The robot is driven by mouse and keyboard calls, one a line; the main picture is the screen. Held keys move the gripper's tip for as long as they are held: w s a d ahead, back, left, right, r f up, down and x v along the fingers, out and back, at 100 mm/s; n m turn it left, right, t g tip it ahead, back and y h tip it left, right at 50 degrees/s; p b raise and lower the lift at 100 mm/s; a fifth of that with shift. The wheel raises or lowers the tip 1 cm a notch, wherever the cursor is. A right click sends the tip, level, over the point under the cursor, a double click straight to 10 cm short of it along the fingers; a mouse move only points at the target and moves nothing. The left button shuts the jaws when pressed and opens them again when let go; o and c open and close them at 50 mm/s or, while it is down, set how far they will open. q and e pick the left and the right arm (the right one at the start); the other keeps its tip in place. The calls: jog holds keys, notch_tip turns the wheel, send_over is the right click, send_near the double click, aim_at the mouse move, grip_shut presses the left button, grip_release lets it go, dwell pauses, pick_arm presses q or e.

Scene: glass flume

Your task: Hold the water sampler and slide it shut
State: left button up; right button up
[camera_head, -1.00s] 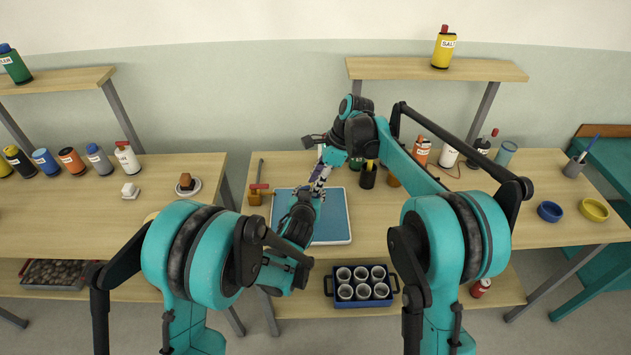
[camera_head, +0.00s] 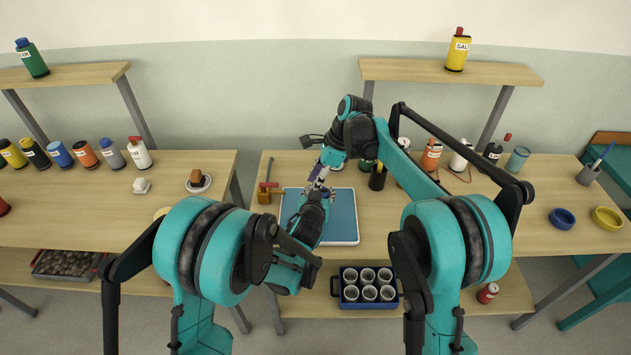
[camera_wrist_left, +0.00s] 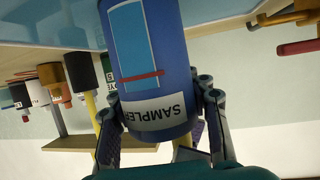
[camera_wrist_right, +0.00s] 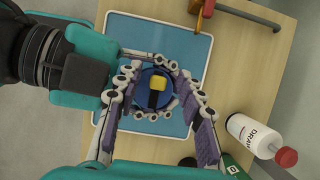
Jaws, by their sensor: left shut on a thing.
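The blue water sampler (camera_wrist_left: 150,60) fills the middle of the left wrist view, with a light-blue window, a red line and a white SAMPLER label. My left gripper (camera_wrist_left: 160,118) is shut around its labelled end. The right wrist view looks down on the sampler's round blue top (camera_wrist_right: 148,80) with a yellow piece (camera_wrist_right: 157,91) on it. My right gripper (camera_wrist_right: 160,105) is open, its fingers apart on either side of the yellow piece; I cannot tell whether they touch. In the head view, my left gripper (camera_head: 316,190) and right gripper (camera_head: 322,170) meet above the mat and mostly hide the sampler.
A light-blue mat (camera_head: 343,222) lies below the grippers. Labelled bottles, including a white DRAIN bottle (camera_wrist_right: 250,135), stand behind and right. A blue crate of cups (camera_head: 368,304) is on the lower shelf.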

jog(key=v, duration=1.2)
pick_arm(q)
jog(key=o, duration=1.5)
jog(key=shift+s, duration=0.1)
